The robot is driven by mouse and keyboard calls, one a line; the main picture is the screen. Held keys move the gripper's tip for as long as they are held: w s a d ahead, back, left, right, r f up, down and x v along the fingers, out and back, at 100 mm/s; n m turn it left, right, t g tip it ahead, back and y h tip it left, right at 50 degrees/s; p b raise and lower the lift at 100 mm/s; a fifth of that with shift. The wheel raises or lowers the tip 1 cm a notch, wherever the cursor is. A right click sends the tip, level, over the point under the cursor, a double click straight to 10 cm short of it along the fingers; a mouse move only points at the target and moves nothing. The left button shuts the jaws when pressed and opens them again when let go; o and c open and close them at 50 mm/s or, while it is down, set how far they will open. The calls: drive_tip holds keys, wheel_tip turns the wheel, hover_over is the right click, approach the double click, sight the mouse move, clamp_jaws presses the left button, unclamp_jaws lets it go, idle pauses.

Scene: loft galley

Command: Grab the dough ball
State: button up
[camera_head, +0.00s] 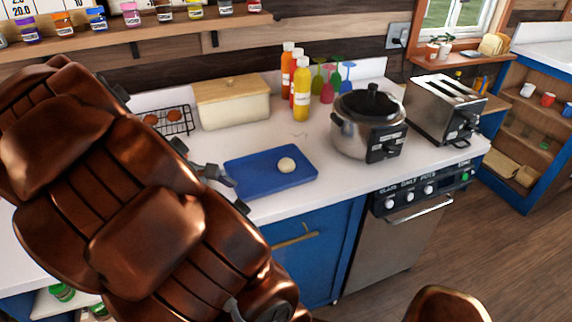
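The dough ball (286,165) is small, round and cream coloured. It sits on the right half of a blue cutting board (251,180) on the white counter. My gripper (236,194) is at the left front of the board, left of the ball and apart from it. Its two dark fingertips show with a gap between them, and nothing is seen in the gap. My copper-coloured arm hides most of the gripper's body and the counter to the left.
A cream bread box (232,103), a wire rack (176,121), sauce bottles (302,93) and coloured glasses (328,87) stand behind the board. A steel cooker (362,127) stands to the right, then a toaster (441,108). A spice shelf (150,32) overhangs the back.

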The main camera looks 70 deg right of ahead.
sight(281, 163)
drive_tip(key=d+g, duration=0.1)
drive_tip(key=d, duration=0.2)
drive_tip(key=d+n+h, duration=0.1)
drive_tip(key=d, duration=0.3)
drive_tip(key=w+d+n+g, duration=0.1)
drive_tip(key=d, duration=0.2)
drive_tip(key=shift+d+f+g+h, duration=0.3)
drive_tip(key=shift+d+f, duration=0.1)
drive_tip(key=d+f+n, duration=0.1)
drive_tip(key=d, duration=0.2)
drive_tip(key=d+f+n+g+h, duration=0.1)
drive_tip(key=d, duration=0.1)
drive_tip(key=d+f+n+p, duration=0.1)
drive_tip(key=d+n, duration=0.1)
drive_tip(key=d, duration=0.1)
drive_tip(key=shift+w+d+f+g+h, duration=0.1)
drive_tip(key=shift+w+d+g+h, duration=0.2)
drive_tip(key=shift+d, duration=0.05)
drive_tip(key=shift+p+x, duration=0.4)
drive_tip(key=shift+x, duration=1)
drive_tip(key=p+x, duration=0.1)
drive_tip(key=x, duration=0.2)
drive_tip(key=shift+s+d+r+p, duration=0.25)
drive_tip(key=shift+s+p, duration=0.1)
drive_tip(key=shift+s+d+f, duration=0.4)
drive_tip(key=shift+s, duration=0.1)
drive_tip(key=shift+c, duration=0.4)
drive_tip(key=c, duration=1.2)
drive_tip(key=shift+o, duration=0.2)
